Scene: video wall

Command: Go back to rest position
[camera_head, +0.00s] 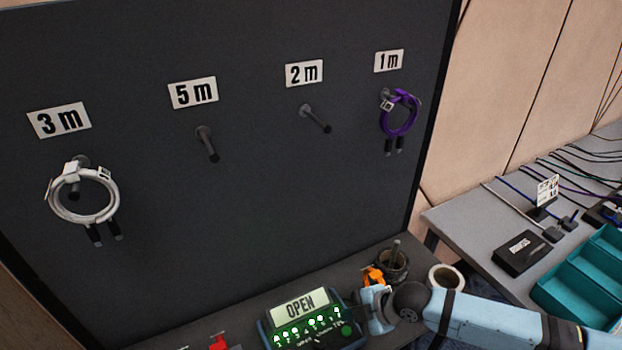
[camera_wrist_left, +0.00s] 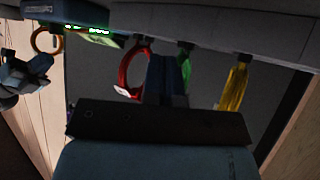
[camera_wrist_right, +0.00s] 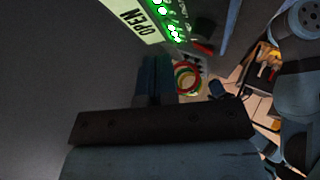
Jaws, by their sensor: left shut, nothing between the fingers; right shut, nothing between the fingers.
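My right arm (camera_head: 490,315) reaches in from the right in the head view, beside the tester with the OPEN display (camera_head: 300,310). In the right wrist view, my right gripper (camera_wrist_right: 152,75) is shut and empty, and the tester (camera_wrist_right: 150,20) shows at the upper left. My left gripper (camera_wrist_left: 165,75) is shut and empty in the left wrist view, in front of hanging coiled cables; it is out of the head view. A white cable (camera_head: 85,215) hangs on the 3 m peg, and a purple cable (camera_head: 413,118) hangs on the 1 m peg.
The 5 m peg (camera_head: 207,143) and 2 m peg (camera_head: 316,118) are bare on the dark wall. Red (camera_wrist_left: 123,75) and yellow (camera_wrist_left: 232,88) cables hang in the left wrist view. A side table (camera_head: 470,225) holds teal bins (camera_head: 580,285) and a black box (camera_head: 522,254).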

